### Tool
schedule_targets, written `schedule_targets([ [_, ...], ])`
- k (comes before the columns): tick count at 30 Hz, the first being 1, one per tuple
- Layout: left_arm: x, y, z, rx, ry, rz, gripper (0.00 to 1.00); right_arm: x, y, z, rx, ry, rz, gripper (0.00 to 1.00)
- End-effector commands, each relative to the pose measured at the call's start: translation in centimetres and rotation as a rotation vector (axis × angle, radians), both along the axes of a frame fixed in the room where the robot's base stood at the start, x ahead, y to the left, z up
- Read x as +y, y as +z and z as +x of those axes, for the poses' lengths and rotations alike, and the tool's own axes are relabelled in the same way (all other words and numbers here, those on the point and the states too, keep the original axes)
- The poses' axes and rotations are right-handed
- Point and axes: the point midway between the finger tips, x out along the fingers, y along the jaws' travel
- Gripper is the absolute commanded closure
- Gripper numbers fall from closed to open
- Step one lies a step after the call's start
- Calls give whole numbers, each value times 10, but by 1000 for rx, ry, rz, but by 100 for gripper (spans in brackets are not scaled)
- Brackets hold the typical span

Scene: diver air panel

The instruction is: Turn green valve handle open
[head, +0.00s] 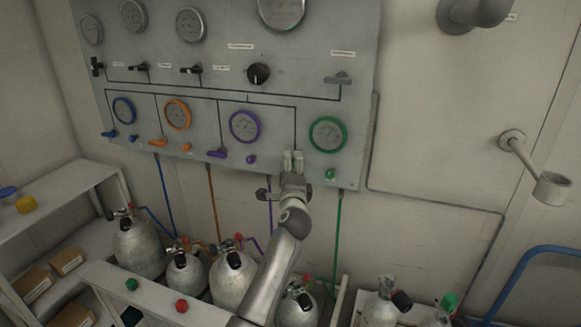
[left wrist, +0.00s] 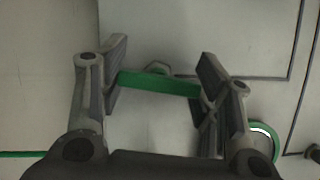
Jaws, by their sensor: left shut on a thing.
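The green valve handle (left wrist: 158,86) is a flat green bar. In the left wrist view it spans the space between the two fingers of my left gripper (left wrist: 160,90), its ends at the finger pads. In the head view my left gripper (head: 293,160) is at the lower edge of the grey panel (head: 225,84), left of and below the green-rimmed gauge (head: 328,134), and it hides the handle. The gripper is shut on the handle. The green rim also shows at the lower right of the left wrist view (left wrist: 266,142). My right gripper is in neither view.
The purple handle (head: 217,154) and the small green knob (head: 331,174) flank my gripper on the panel. Grey cylinders (head: 232,284) with valves stand below. A shelf (head: 60,195) is at the left. A wall cup holder (head: 552,188) and blue rail are at the right.

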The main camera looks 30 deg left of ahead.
Motion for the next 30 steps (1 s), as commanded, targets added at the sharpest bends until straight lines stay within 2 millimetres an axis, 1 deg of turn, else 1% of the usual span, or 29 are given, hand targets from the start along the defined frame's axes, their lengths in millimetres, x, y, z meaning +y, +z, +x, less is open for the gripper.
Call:
schedule_targets([
  [11, 0, -1, 0, 0, 0, -6, 66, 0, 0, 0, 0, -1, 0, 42],
  [12, 0, -1, 0, 0, 0, -6, 41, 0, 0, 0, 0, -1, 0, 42],
  [17, 0, -1, 0, 1, 0, -6, 20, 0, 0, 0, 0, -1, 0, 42],
  [26, 0, 0, 0, -1, 0, -4, 20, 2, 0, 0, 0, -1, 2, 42],
  [30, -3, -1, -5, -1, 0, -4, 20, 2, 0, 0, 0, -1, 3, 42],
])
